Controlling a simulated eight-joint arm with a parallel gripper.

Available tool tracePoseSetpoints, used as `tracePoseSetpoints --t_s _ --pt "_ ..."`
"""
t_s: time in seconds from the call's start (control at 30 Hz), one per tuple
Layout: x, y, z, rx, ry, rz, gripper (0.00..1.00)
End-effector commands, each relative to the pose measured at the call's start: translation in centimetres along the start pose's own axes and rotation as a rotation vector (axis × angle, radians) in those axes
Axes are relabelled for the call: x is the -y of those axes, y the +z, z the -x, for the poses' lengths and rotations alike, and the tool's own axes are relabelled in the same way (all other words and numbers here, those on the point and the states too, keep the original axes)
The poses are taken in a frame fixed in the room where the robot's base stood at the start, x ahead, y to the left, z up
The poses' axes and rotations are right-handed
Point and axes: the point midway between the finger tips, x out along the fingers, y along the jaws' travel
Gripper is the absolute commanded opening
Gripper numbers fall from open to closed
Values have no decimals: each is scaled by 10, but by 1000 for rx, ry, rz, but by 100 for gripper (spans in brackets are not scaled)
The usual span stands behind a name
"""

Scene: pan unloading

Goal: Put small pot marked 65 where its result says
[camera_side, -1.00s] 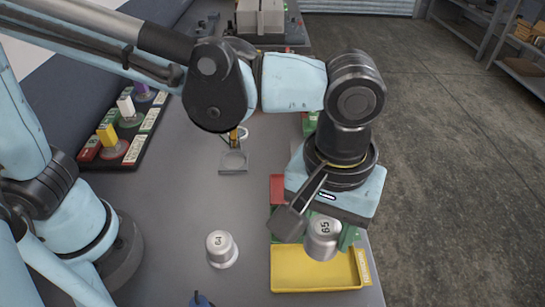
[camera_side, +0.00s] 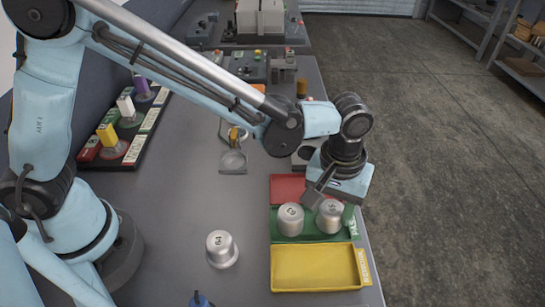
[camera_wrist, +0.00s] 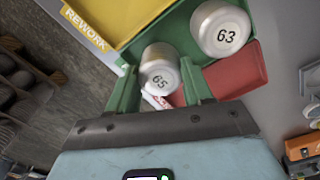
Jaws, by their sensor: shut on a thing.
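The small pot marked 65 (camera_side: 330,216) is a silver metal cup, its number showing on top. My gripper (camera_side: 332,200) is shut on it. In the wrist view pot 65 (camera_wrist: 160,72) sits between the two green fingers of my gripper (camera_wrist: 160,84). The pot is at the right part of the green tray (camera_side: 310,238), beside the pot marked 63 (camera_side: 291,219), which stands in that tray. I cannot tell whether pot 65 touches the tray floor. The yellow tray (camera_side: 315,285), labelled REWORK, is in front and empty. A red tray (camera_side: 286,187) is behind, partly hidden by my gripper.
A pot marked 64 (camera_side: 221,249) stands on the grey table left of the trays. A small metal stand (camera_side: 233,161) is further back. A dark rack (camera_side: 120,140) with coloured blocks lies at the left.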

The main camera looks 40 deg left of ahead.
Motion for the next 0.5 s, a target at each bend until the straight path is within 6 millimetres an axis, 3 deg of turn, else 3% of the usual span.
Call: tracePoseSetpoints --t_s 0.43,0.47,0.5 --pt "0 0 -8 0 0 0 14" --pt "0 0 -8 0 0 0 52" --pt "0 0 -8 0 0 0 58"
